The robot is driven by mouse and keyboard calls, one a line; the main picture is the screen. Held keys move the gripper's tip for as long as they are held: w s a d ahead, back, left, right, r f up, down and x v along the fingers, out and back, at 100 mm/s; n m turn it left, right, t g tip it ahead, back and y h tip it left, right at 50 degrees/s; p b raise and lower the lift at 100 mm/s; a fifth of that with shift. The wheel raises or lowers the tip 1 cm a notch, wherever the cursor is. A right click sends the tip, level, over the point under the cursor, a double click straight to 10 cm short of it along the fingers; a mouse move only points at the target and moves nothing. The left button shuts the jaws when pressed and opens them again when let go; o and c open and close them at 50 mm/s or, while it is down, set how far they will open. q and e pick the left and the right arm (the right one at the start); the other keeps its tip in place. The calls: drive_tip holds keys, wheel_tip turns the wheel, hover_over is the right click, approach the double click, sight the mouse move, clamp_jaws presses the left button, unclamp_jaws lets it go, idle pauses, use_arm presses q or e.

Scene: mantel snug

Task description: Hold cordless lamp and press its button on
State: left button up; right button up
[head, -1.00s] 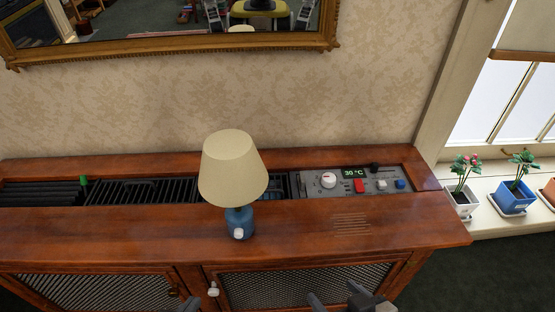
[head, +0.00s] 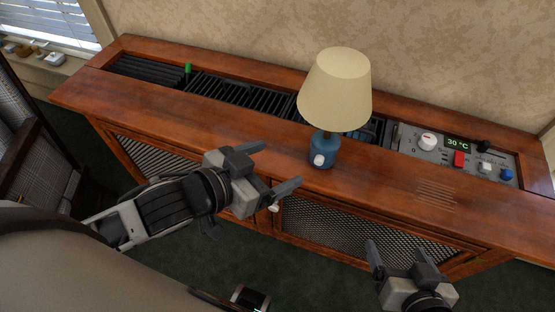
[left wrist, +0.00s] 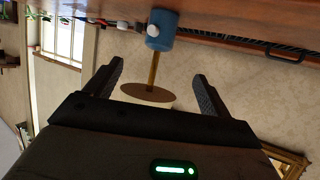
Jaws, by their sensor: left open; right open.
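The cordless lamp (head: 337,92) stands upright on the wooden cabinet top. It has a cream shade, a blue base (head: 323,152) and a white button (head: 319,160) on the side facing me. My left gripper (head: 277,168) is open and empty, to the left of the lamp base and apart from it. In the left wrist view the lamp base (left wrist: 160,30) and stem appear upside down beyond the open fingers (left wrist: 158,82), with the shade partly hidden behind the gripper body. My right gripper (head: 396,250) is open and empty, low in front of the cabinet.
A green knob (head: 188,69) stands at the left. A wooden chair (head: 40,165) is at far left. The cabinet front is clear.

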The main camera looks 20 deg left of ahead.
sight(317, 147)
use_arm(q)
drive_tip(key=b+x, duration=0.1)
drive_tip(key=x, duration=1.3)
drive_tip(key=shift+w+d, duration=0.25)
drive_tip(key=shift+w+d+f, duration=0.15)
drive_tip(key=shift+w+d, duration=0.1)
drive_tip(key=shift+w, duration=0.25)
use_arm(e)
drive_tip(key=shift+f, duration=0.15)
use_arm(q)
drive_tip(key=c, duration=1.2)
drive_tip(key=o, duration=1.2)
use_arm(e)
drive_tip(key=shift+f, duration=0.15)
